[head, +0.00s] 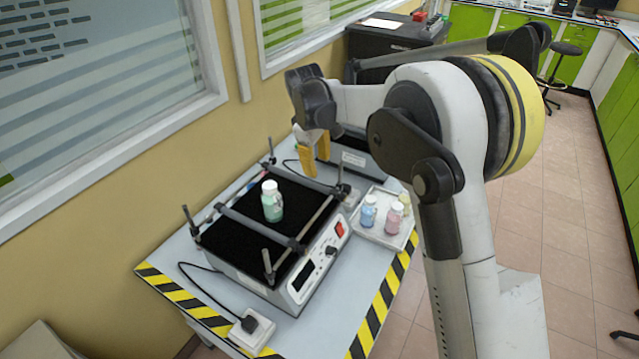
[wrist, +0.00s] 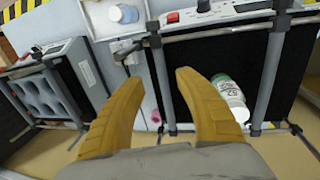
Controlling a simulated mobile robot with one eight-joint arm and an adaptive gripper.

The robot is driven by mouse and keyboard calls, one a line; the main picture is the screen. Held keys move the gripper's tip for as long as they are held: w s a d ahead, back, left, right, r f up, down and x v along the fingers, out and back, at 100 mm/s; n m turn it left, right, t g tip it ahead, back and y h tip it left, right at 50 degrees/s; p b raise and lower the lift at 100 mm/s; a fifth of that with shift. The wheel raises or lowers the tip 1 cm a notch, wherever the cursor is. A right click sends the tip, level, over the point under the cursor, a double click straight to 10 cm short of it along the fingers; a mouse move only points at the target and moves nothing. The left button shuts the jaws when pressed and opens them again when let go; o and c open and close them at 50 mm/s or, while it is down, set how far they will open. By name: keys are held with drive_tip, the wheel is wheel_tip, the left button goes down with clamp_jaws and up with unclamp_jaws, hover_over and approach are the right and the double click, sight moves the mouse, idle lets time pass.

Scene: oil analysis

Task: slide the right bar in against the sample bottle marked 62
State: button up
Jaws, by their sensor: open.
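The sample bottle (head: 272,203), white-capped with green liquid, stands on the black shaker platform (head: 232,237). It also shows in the wrist view (wrist: 229,92), where its label print is hard to read. The right bar (head: 312,182) crosses the platform's far right end, apart from the bottle; the wrist view shows this bar (wrist: 159,80) too. The other bar (head: 257,226) crosses close by the bottle's near side. My gripper (head: 315,166) is open with yellow fingers above the right bar. In the wrist view my gripper (wrist: 161,78) has its fingertips on either side of that bar.
Side rails with clamp knobs and upright posts edge the shaker (head: 316,262). A tray (head: 384,239) with blue, pink and yellowish bottles lies to its right. Another device (head: 358,160) stands behind. A wall and window are on the left.

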sight(321, 187)
drive_tip(key=f+b, duration=0.1)
drive_tip(key=f, duration=0.2)
drive_tip(key=w+f+b, duration=0.1)
drive_tip(key=f, duration=0.3)
drive_tip(key=d+f+b, duration=0.1)
drive_tip(key=f, duration=0.2)
drive_tip(key=shift+w+d+f, duration=0.1)
drive_tip(key=shift+w+f, duration=0.1)
drive_tip(key=shift+w, duration=0.15)
drive_tip(key=shift+c, duration=0.5)
clamp_jaws()
